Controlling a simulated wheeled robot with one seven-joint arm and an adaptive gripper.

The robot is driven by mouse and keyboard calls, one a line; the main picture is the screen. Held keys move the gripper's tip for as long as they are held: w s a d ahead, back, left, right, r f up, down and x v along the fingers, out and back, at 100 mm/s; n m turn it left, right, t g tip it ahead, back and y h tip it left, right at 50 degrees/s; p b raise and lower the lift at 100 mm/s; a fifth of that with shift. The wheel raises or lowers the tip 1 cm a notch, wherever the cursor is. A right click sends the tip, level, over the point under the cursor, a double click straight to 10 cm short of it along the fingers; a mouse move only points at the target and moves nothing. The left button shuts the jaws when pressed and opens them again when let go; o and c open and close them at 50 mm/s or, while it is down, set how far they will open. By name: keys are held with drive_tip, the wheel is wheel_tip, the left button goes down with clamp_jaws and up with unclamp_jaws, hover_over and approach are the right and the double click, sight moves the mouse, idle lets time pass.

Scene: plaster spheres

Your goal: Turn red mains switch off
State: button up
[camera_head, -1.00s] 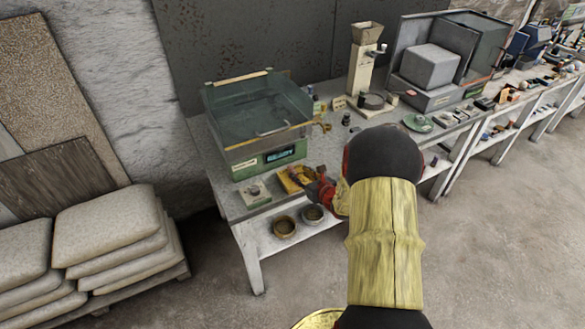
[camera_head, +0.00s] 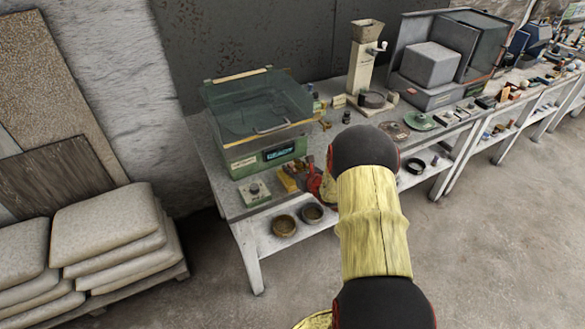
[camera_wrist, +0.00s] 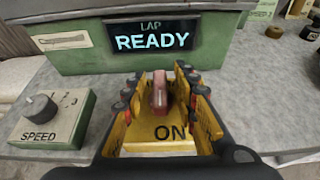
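The red mains switch (camera_wrist: 159,94) is a red lever standing up from a yellow box (camera_wrist: 160,147) marked ON, in the middle of the wrist view. My gripper (camera_wrist: 160,88) is open, with one yellow finger on each side of the lever. I see a gap on both sides of the lever; whether the fingertips touch the box is unclear. In the head view my gripper (camera_head: 313,178) is small at the front of the bench, beside the yellow box (camera_head: 287,182). The lever cannot be made out there.
The green lap machine (camera_wrist: 85,57) stands just behind, its display reading LAP READY. A SPEED knob box (camera_wrist: 52,117) is close on the left. Two bowls (camera_head: 285,225) are on the shelf below. The bench (camera_head: 225,203) is cluttered to the right.

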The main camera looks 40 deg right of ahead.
drive_tip(key=c, duration=0.6)
clamp_jaws()
